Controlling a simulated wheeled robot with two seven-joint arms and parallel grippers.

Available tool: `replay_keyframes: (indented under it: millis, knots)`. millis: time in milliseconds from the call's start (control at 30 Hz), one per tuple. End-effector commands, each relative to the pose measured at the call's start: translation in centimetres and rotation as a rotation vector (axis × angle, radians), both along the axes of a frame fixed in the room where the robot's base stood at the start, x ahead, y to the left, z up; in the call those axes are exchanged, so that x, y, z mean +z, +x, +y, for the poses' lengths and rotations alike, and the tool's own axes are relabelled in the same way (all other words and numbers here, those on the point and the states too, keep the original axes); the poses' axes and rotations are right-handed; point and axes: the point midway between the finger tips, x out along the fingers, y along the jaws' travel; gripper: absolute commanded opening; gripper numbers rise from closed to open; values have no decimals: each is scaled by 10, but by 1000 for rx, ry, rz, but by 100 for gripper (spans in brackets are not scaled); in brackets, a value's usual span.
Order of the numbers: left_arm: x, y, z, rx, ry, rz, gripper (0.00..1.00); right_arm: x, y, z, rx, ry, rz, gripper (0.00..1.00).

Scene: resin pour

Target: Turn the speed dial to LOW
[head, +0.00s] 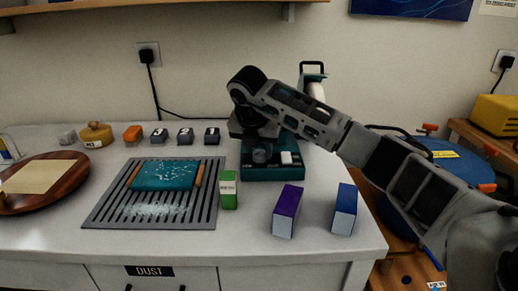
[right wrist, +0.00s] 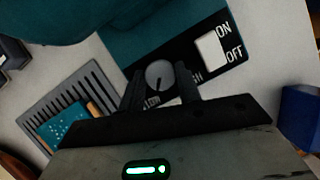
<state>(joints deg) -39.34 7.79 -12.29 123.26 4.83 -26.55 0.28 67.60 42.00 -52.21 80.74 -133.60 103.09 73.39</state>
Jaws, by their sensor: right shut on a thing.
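The speed dial (right wrist: 159,74) is a round grey knob on the black front panel of a teal machine (head: 262,174). The dial also shows in the head view (head: 262,155), under my right gripper. My right gripper (right wrist: 159,84) has one dark finger on each side of the dial and is shut on it. A dark line on the dial's face points down toward the gripper in the wrist view. A label that looks like LOW (right wrist: 152,101) is partly covered, and another label right of the fingers is mostly hidden. My left gripper is not in view.
A white ON/OFF switch (right wrist: 211,48) sits beside the dial. A green box (head: 229,190), a purple box (head: 287,211) and a blue box (head: 344,209) stand in front of the machine. A slotted grey rack (head: 100,215) with a teal board (head: 163,175) lies to the left.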

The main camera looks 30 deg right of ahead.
Motion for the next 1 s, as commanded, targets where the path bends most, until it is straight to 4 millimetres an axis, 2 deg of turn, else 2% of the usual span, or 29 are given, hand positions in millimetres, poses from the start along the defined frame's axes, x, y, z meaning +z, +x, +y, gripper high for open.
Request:
replay_keyframes:
  millis: [133,167,200,233,500,633,767,967,1000]
  knots:
    - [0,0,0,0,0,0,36,2,1,-1,-5,0,-7,11]
    - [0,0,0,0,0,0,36,2,1,-1,-5,1,-6,42]
    - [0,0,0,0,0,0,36,2,1,-1,-5,1,-6,53]
    - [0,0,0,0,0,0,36,2,1,-1,-5,0,-5,55]
    - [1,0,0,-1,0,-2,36,1,0,0,-2,1,-2,55]
    - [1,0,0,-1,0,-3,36,10,-1,2,-1,1,-6,55]
    - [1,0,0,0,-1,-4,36,31,-7,9,0,1,-7,55]
    - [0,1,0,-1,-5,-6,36,77,-19,24,-1,1,-10,55]
    - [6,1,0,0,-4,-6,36,90,-21,26,0,0,-10,55]
